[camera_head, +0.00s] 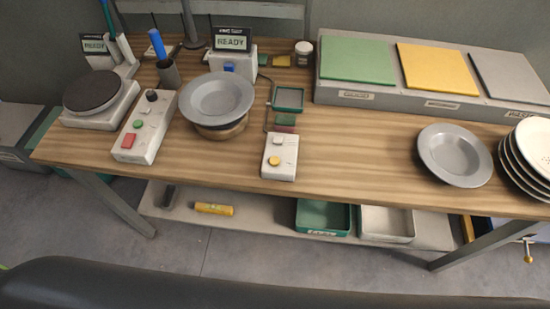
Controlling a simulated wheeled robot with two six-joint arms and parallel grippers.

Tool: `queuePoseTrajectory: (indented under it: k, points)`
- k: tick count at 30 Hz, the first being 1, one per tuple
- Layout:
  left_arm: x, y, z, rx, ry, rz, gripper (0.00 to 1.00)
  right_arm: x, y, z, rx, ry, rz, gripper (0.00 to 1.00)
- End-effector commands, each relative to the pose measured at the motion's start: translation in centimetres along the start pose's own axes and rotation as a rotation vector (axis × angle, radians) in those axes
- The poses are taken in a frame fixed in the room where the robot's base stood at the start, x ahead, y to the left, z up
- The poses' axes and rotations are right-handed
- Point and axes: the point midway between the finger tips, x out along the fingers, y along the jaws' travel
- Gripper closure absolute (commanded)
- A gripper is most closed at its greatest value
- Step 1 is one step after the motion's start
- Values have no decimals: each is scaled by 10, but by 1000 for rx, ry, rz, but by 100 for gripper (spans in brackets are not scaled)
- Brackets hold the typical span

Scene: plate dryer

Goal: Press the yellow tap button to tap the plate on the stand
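The yellow tap button (274,160) is on the front part of a small white control box (281,170) near the table's front edge. A pale button sits behind it on the same box. A grey plate (217,97) rests on a round wooden-looking stand (222,132), behind and left of the box. The plate hides most of the stand. Neither of my grippers is in view.
A second grey plate (455,154) and a stack of plates (525,158) are on the right. The table (350,150) is clear right of the tap box.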

Motion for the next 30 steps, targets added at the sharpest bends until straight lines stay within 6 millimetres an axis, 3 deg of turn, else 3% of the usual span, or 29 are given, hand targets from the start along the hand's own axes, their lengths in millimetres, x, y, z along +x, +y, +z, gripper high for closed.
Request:
queuePoseTrajectory:
  k: [3,30]
  points:
    - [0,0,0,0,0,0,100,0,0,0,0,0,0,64]
    - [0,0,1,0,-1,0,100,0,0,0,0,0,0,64]
